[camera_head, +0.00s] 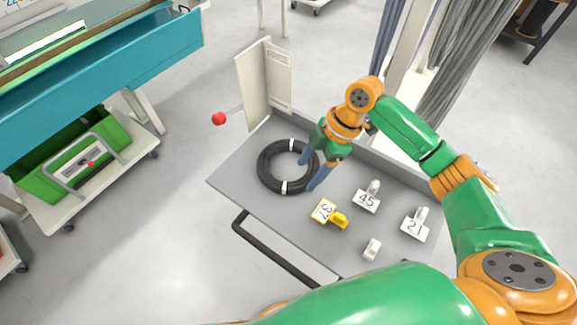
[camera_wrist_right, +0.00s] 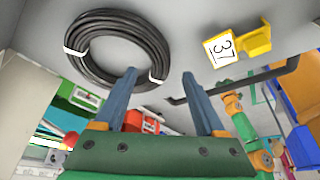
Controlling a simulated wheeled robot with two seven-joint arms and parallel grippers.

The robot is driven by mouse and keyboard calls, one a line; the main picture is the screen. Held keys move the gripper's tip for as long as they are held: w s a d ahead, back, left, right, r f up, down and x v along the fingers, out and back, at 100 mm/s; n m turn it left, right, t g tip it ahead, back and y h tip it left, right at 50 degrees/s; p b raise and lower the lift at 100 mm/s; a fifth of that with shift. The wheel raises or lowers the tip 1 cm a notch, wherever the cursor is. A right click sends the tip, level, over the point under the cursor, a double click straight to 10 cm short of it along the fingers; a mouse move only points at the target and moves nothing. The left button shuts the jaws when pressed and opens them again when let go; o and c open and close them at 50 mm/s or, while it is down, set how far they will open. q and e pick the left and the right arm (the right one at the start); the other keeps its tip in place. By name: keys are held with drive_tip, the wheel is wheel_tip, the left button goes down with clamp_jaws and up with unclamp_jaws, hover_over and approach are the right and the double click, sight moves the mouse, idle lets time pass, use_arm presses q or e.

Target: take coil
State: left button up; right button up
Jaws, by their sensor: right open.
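A black cable coil (camera_head: 266,168) with white ties lies flat on the grey top of a cart (camera_head: 235,180). It also shows in the right wrist view (camera_wrist_right: 88,60), at the upper left. My right gripper (camera_head: 312,172) is over the coil's right side, with its blue fingers spread apart and nothing between them. One finger is near the coil's right rim in the head view; I cannot tell if it touches. In the right wrist view the fingers (camera_wrist_right: 160,95) point toward the cart top, and the left fingertip is close to the coil. My left gripper is not in view.
A yellow holder with card 37 (camera_head: 324,211), white holders with cards 45 (camera_head: 366,200) and 21 (camera_head: 414,228), and a small white block (camera_head: 372,248) stand right of the coil.

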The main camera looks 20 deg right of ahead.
sight(296, 183)
drive_tip(key=x, duration=0.5)
drive_tip(key=shift+s+a+p, duration=0.15)
drive_tip(key=shift+a+p, duration=0.2)
drive_tip(key=shift+p, duration=0.05)
drive_tip(key=shift+r, duration=0.1)
clamp_jaws()
idle(0.8)
